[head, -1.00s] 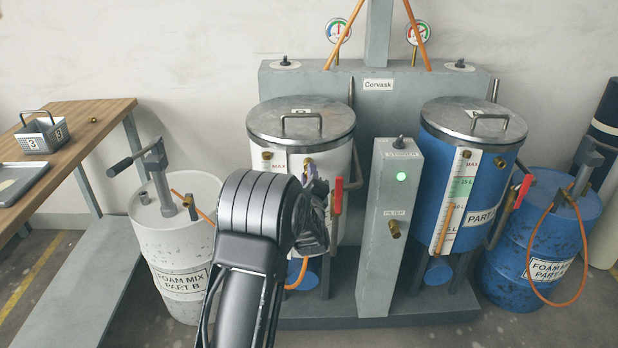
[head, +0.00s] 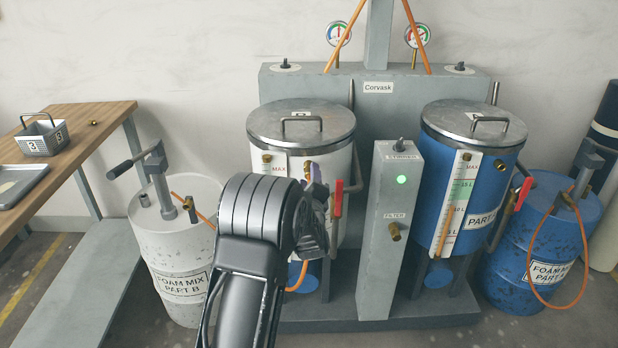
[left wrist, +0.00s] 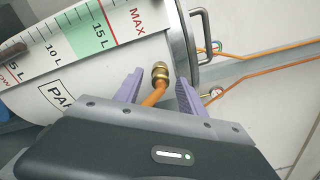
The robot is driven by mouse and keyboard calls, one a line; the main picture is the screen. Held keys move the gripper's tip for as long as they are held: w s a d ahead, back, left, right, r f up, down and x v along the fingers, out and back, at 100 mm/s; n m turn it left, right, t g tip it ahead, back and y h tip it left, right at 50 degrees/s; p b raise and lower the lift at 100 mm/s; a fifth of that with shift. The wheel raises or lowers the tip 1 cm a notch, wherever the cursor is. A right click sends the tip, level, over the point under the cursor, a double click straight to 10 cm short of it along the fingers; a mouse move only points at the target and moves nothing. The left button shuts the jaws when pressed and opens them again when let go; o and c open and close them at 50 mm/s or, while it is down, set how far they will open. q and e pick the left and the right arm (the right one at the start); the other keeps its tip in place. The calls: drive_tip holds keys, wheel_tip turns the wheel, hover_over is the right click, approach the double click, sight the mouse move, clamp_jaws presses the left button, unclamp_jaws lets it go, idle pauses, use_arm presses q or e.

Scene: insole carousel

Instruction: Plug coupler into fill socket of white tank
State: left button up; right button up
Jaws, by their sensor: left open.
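The white tank (head: 262,180) stands left of centre with a metal lid, and its scale strip also shows in the left wrist view (left wrist: 90,30). A brass coupler (left wrist: 160,72) on an orange hose (left wrist: 153,97) sits against the tank's upper wall near the MAX end of the scale. The fill socket is not distinguishable behind the coupler; I cannot tell how deeply it is seated. My left gripper (left wrist: 159,90) is open, its purple fingers on either side of the coupler and apart from it. In the head view this gripper (head: 316,192) is partly hidden by my wrist. My right gripper is not in view.
A red-handled valve (head: 338,198) is just right of my left gripper. The grey filter post (head: 385,260) stands between the white tank and the blue tank (head: 438,190). A white drum (head: 165,240) and wooden table (head: 100,125) are at left.

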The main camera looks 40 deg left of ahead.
use_arm(q)
drive_tip(key=v, duration=0.7)
idle(0.8)
drive_tip(key=s+d+f+n+g+h+p, duration=0.1)
drive_tip(key=s+d+f+n+g+h, duration=0.1)
drive_tip(key=d+f+n+h, duration=0.55)
drive_tip(key=s+d+f+n+g+h+p, duration=0.1)
drive_tip(key=s+d+f+n+g, duration=0.3)
drive_tip(key=d+f, duration=0.7)
drive_tip(key=s+d+f+n+g+h+p, duration=0.2)
drive_tip(key=s+d+f, duration=0.4)
drive_tip(key=s+d, duration=0.4)
drive_tip(key=s+d+f+n+g+h+p, duration=0.2)
drive_tip(key=s+d+f+n+g+h, duration=0.2)
drive_tip(key=s+d, duration=0.6)
drive_tip(key=s+f+n+g, duration=0.1)
drive_tip(key=s, duration=0.6)
drive_tip(key=shift+d+f+g, duration=0.25)
drive_tip(key=shift+f+g, duration=0.1)
drive_tip(key=shift+g, duration=0.05)
